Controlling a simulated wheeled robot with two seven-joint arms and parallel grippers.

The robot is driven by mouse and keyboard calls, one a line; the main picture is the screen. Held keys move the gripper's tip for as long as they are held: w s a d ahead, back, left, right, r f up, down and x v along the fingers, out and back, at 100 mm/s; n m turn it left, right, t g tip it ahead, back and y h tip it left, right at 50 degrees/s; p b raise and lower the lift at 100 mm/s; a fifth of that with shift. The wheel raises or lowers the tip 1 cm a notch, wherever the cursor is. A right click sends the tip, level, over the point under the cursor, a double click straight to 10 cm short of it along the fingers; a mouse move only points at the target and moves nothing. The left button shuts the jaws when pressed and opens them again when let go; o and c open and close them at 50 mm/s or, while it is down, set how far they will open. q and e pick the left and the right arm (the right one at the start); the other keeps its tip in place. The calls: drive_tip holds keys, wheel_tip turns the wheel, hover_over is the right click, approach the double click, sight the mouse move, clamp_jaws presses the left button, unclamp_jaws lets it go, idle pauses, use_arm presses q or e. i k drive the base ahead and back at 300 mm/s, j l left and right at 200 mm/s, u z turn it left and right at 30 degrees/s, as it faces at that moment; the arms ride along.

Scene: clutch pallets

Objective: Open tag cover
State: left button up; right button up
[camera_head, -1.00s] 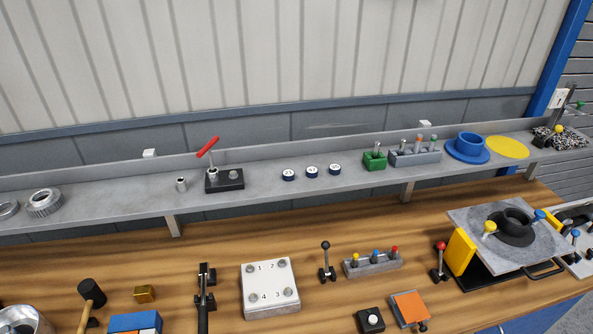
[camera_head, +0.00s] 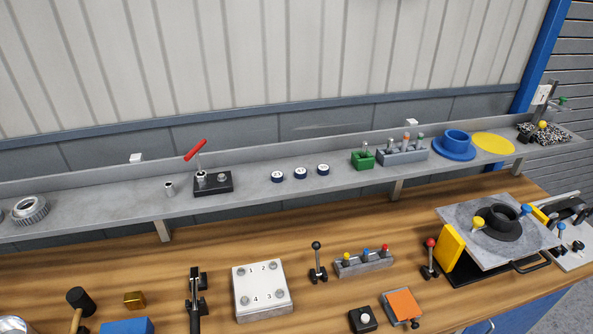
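No part is plainly marked as the tag cover. An orange square plate (camera_head: 404,304) lies on a grey base at the front right of the wooden bench; it may be the cover, but I cannot tell. It appears flat and closed over its base, with a small dark knob at its lower right corner. A black box with a white button (camera_head: 363,319) stands just left of it. Neither of my grippers is in view.
A white numbered block (camera_head: 262,291), a black-knobbed lever (camera_head: 317,262) and a red-knobbed lever (camera_head: 430,258) stand on the wooden bench (camera_head: 225,250). A grey plate fixture (camera_head: 465,215) is at right. A grey shelf (camera_head: 245,199) runs behind.

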sight(403, 303)
drive_tip(key=i+z, duration=0.1)
drive_tip(key=z, duration=0.25)
drive_tip(key=l+z, duration=0.1)
drive_tip(key=z, duration=0.2)
drive_tip(key=i+z, duration=0.15)
drive_tip(key=z, duration=0.2)
